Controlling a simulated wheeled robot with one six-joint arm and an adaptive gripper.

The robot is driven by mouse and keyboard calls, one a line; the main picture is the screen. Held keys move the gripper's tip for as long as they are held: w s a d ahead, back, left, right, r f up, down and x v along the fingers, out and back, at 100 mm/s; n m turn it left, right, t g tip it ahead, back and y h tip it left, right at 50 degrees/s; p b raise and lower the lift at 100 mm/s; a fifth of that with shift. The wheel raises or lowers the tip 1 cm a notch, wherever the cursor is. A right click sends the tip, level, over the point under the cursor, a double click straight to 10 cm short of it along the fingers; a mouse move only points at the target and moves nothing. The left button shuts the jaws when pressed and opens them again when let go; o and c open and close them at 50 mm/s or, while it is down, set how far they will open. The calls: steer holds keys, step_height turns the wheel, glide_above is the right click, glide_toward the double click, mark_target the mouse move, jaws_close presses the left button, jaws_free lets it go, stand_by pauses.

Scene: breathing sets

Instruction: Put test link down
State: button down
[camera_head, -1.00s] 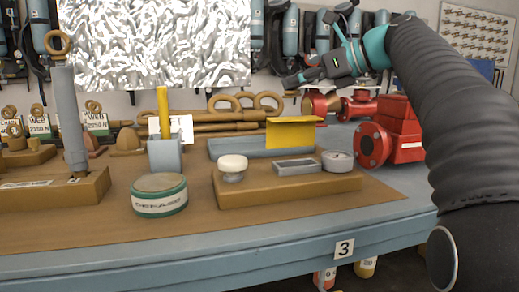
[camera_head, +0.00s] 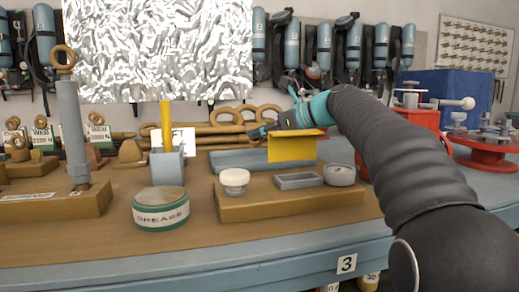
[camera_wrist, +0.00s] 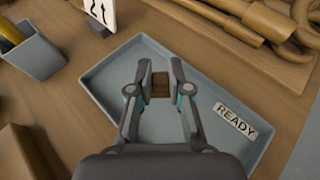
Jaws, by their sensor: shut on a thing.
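My gripper (camera_wrist: 159,80) is shut on a small brown piece (camera_wrist: 160,86), which I take to be the test link. Only a little of it shows between the fingertips. In the wrist view it is over the middle of a blue-grey tray (camera_wrist: 104,78) with a READY label (camera_wrist: 234,121). I cannot tell whether the piece touches the tray floor. In the head view my gripper (camera_head: 256,133) is low above the tray (camera_head: 228,160), behind and left of a yellow plate (camera_head: 291,149). The held piece is not clear there.
A grey cup with a yellow stick (camera_head: 166,160) stands left of the tray. A wooden block (camera_head: 290,203) with small dishes stands in front. Large brown links (camera_head: 225,117) lie behind. A grease tin (camera_head: 160,209) is at front left, and red fittings (camera_head: 411,122) are at right.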

mark_target(259, 145)
steer(key=shift+w+a+f, duration=0.15)
steer(key=shift+a, duration=0.05)
steer(key=shift+f, duration=1.95)
steer(key=shift+f, duration=0.15)
steer(key=c, duration=1.1)
jaws_free()
steer(key=shift+d+r, duration=0.1)
steer(key=shift+r, duration=0.1)
steer(key=v, duration=0.7)
steer(key=shift+d, duration=0.15)
